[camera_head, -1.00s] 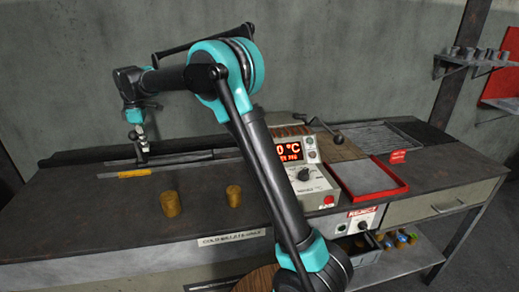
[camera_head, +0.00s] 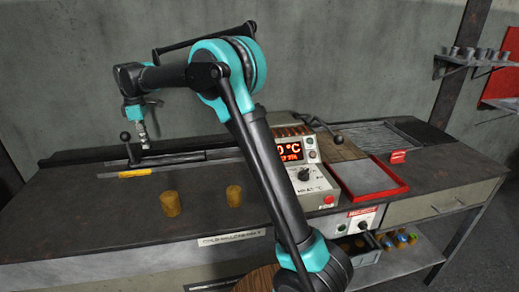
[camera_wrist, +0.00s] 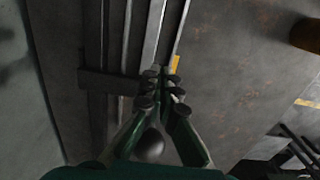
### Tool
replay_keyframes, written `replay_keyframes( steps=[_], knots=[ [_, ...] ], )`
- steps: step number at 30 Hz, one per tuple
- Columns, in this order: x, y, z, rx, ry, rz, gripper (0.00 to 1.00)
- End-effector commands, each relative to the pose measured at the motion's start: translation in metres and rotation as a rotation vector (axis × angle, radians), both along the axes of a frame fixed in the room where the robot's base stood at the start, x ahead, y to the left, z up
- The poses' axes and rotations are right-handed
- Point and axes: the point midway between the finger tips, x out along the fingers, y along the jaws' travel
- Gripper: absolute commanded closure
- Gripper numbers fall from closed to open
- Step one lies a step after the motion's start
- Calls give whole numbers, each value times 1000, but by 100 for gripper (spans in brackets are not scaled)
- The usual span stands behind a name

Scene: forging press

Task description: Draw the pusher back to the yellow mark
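The pusher is a dark slide in the rail at the back left of the bench, with an upright handle and a black ball knob (camera_head: 125,136). The yellow mark (camera_head: 135,173) lies on the bench just in front of the rail, near the handle's foot. My gripper (camera_head: 146,148) points down just right of the handle, its fingers close together. In the wrist view, the fingertips (camera_wrist: 162,78) nearly meet over the rail, beside the yellow mark (camera_wrist: 175,64). A dark ball (camera_wrist: 150,145), apparently the knob, shows near the left finger; contact is unclear.
Two brass billets (camera_head: 171,204) and (camera_head: 234,196) stand on the bench in front of the rail. A control box (camera_head: 305,180) with a red display and a red tray (camera_head: 405,190) are to the right. The bench between billets and rail is clear.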

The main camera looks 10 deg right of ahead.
Motion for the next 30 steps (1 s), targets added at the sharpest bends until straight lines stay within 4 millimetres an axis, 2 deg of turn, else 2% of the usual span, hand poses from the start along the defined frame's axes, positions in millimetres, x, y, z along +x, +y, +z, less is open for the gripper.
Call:
replay_keyframes(
  steps=[30],
  knots=[
    [0, 0, 110, 0, 0, 0, 100]
  ],
)
